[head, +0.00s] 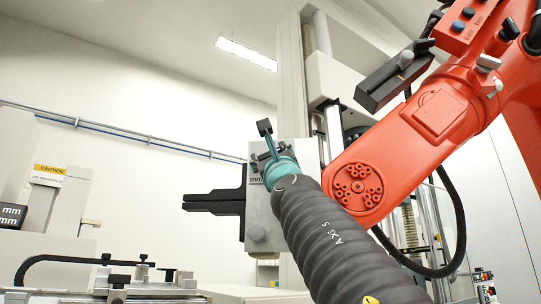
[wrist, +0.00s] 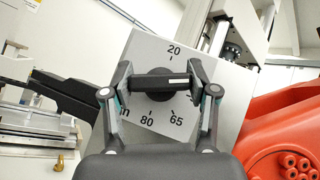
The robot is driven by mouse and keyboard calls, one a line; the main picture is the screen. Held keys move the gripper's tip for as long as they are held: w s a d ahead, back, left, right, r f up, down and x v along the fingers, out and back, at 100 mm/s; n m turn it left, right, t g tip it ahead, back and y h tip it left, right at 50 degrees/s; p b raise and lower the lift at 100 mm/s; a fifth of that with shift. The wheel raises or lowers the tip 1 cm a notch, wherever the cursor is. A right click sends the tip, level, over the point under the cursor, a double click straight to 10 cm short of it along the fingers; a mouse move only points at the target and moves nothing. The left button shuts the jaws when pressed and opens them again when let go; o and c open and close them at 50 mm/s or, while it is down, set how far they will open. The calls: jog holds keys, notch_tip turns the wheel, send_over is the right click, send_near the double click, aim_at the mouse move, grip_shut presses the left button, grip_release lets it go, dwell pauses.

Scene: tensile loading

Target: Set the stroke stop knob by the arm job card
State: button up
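In the wrist view the stroke stop knob (wrist: 160,86) is dark and round with a crossbar, on a tilted light-grey plate (wrist: 143,50). The plate reads 20 at the top, 65 and 80 at the bottom; other marks are covered by my fingers. A pale mark shows on the bar's right part. My gripper (wrist: 160,79) has its fingers wide apart, one at each end of the bar. I cannot tell whether they touch it. In the head view my gripper (head: 265,143) is in front of the plate (head: 259,215), and my arm hides the knob. I cannot make out a job card.
A black jaw-like arm (head: 215,202) sticks out left of the plate. A caution sign (head: 49,170) and a display reading mm (head: 12,215) are at the left. A bench with fixtures (head: 120,285) lies low at the front. A small brass piece (wrist: 59,162) lies at the wrist view's lower left.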

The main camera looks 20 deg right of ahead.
jog(key=c, duration=0.4)
jog(key=shift+m+h, duration=0.4)
jog(key=shift+h, duration=0.1)
jog(key=m+h+p, duration=0.1)
jog(key=m+h, duration=0.1)
jog(key=shift+a+r+m, duration=0.1)
jog(key=shift+m, duration=0.3)
jog(key=shift+m+g+h+p, duration=0.3)
jog(key=shift+m+g+h, duration=0.3)
jog(key=shift+m+h, duration=2.7)
jog(key=o, duration=1.2)
